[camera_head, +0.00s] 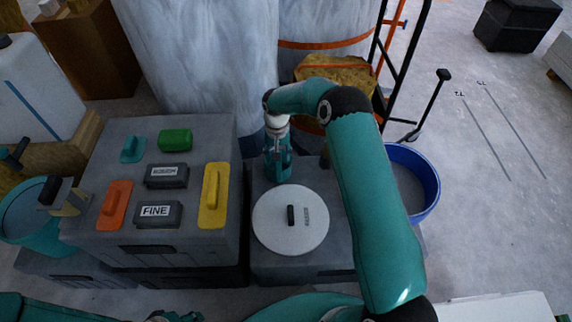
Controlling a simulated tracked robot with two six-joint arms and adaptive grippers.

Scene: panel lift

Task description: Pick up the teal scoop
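A small teal piece with a raised handle, which looks like the teal scoop (132,149), lies on the back left of the grey case top (200,151). My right gripper (278,172) points down behind the round white disc (270,228), well to the right of the teal piece and apart from it. Its fingers are small and seen at a steep angle, so its opening is unclear. Part of my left arm, apparently with its gripper (176,316), shows at the bottom edge, mostly cut off.
The case also holds a green block (175,140), an orange float (115,206), a yellow float (213,196) and black labelled blocks (158,214). A teal bucket (28,222) stands left, a blue tub (424,180) right. Wrapped columns (200,60) stand behind.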

